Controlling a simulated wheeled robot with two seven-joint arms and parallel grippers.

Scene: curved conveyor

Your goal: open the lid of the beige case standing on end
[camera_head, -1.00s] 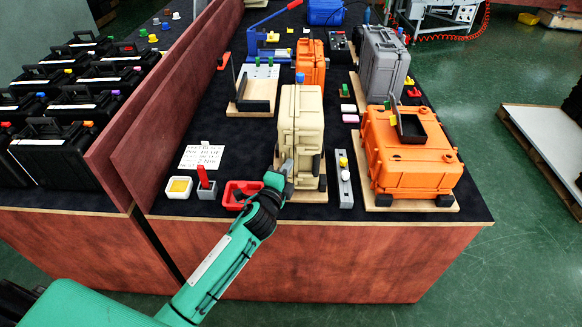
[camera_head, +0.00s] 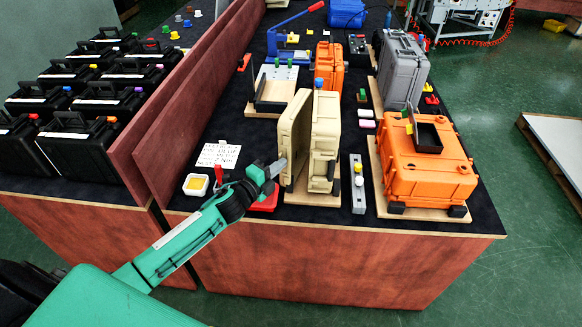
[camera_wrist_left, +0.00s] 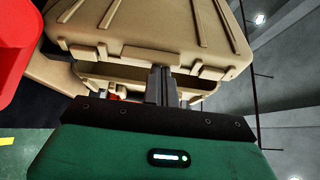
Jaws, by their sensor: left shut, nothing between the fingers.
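The beige case (camera_head: 325,140) stands on end on a wooden board near the front of the dark table. Its lid (camera_head: 294,140) is swung partly open to the left, with a narrow gap between it and the body. My left gripper (camera_head: 280,166) is shut and empty, its fingertips at the lid's front edge. In the left wrist view the fingers (camera_wrist_left: 161,85) are at the gap beside the lid (camera_wrist_left: 150,30); whether they touch it I cannot tell. The right gripper is not in view.
An orange case (camera_head: 425,170) lies to the right, with a grey rail (camera_head: 357,185) between it and the beige case. A grey case (camera_head: 402,70) stands behind.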

